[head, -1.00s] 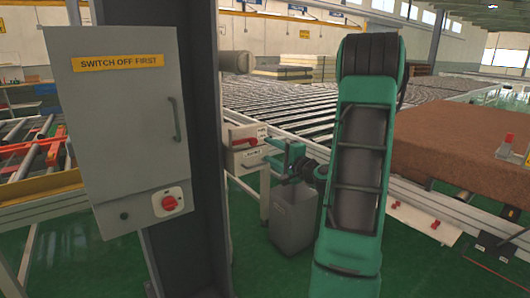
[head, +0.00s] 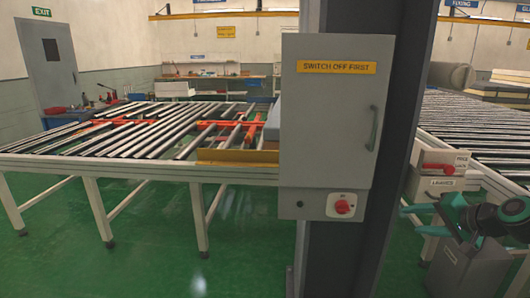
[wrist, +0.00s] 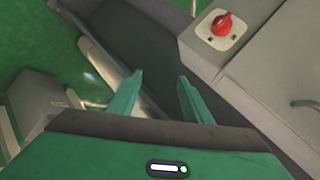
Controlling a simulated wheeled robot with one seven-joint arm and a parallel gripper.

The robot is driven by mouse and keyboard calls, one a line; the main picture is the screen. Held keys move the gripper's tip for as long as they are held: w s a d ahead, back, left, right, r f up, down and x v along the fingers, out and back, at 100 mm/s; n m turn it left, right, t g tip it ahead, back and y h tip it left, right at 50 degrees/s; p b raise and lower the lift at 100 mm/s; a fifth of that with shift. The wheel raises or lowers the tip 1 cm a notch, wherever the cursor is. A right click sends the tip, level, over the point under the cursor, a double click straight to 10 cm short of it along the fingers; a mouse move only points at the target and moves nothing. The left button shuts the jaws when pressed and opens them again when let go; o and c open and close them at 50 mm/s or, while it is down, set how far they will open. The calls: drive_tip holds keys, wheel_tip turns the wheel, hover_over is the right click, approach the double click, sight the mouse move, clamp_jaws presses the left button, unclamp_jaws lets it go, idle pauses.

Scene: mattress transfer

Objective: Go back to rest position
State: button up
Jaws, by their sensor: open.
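My gripper (wrist: 160,97) shows in the wrist view with its two green fingers apart and nothing between them. In the head view my gripper (head: 422,218) is at the right edge, in front of the red-and-grey box and above the grey bin. Part of my arm is cut off by the picture edge.
The grey cabinet (head: 327,120) with its red switch (head: 342,207) is fixed to the dark column (head: 385,60). A roller conveyor (head: 130,172) stands left. Green floor (head: 150,265) is clear at the front left.

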drive_tip(key=s+a+n+g+h, duration=0.1)
drive_tip(key=s+g, duration=0.4)
drive_tip(key=s, duration=0.9)
drive_tip(key=s+a+n+g+h, duration=0.1)
drive_tip(key=s+g, duration=0.4)
drive_tip(key=s, duration=0.9)
drive_tip(key=a+n, duration=0.1)
drive_tip(key=a, duration=0.1)
drive_tip(key=shift+s+a+f+n+g, duration=0.3)
drive_tip(key=shift+s+f, duration=0.1)
drive_tip(key=shift+w+f+h, duration=0.25)
drive_tip(key=shift+w+h, duration=0.05)
drive_tip(key=shift+w, duration=0.35)
